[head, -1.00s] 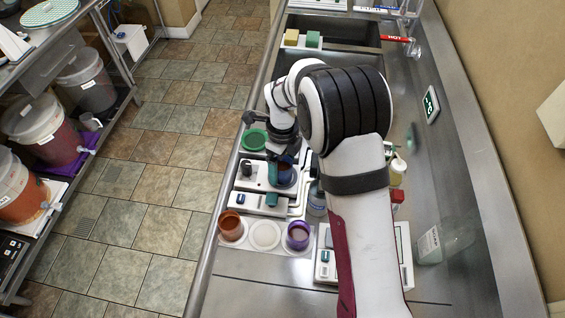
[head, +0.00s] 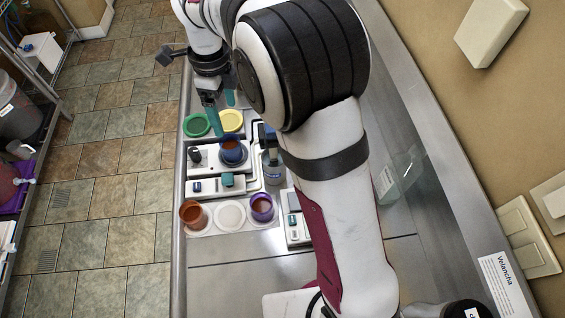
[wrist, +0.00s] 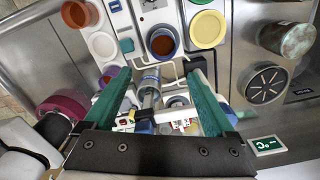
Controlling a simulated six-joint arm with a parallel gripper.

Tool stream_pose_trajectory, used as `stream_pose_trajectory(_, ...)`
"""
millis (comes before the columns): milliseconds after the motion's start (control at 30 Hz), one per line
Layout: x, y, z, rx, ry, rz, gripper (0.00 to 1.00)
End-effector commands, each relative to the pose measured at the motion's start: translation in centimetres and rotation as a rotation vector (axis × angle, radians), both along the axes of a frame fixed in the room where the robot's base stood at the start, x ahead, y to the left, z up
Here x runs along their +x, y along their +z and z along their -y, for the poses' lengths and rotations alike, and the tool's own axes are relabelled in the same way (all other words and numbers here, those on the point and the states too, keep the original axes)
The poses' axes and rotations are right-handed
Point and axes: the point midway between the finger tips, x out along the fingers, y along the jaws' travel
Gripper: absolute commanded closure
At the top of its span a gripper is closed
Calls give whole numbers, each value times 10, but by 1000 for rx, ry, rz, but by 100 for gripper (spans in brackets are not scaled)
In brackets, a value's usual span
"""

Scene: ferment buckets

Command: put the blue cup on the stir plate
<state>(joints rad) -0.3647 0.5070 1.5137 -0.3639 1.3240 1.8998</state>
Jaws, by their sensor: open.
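The blue cup (head: 232,146), with reddish-brown contents, stands upright on the right part of the white stir plate (head: 207,163), beside its black knob. The cup (wrist: 163,42) also shows from above in the wrist view, beyond my fingertips. My gripper (head: 221,120) is open and empty, its teal fingers apart from the cup and on its far side in the head view. Both fingers of my gripper (wrist: 157,75) are spread wide in the wrist view, with nothing held between them.
Green (head: 197,125) and yellow (head: 231,120) coasters lie behind the stir plate. An orange cup (head: 193,215), a white coaster (head: 230,216) and a purple cup (head: 262,208) are in front. A bottle (head: 273,170) stands to the right. A sink drain (wrist: 265,83) shows in the wrist view.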

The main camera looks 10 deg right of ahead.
Motion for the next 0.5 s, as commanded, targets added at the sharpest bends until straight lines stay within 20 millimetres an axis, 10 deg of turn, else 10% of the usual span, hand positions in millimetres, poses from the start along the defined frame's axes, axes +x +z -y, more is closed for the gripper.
stream_pose_trajectory(200, -121, 58, 86, 73, 630, 12, 11)
stream_pose_trajectory(400, -249, 43, 121, 132, 1249, 80, 11)
stream_pose_trajectory(500, -275, 33, 123, 142, 1387, 99, 11)
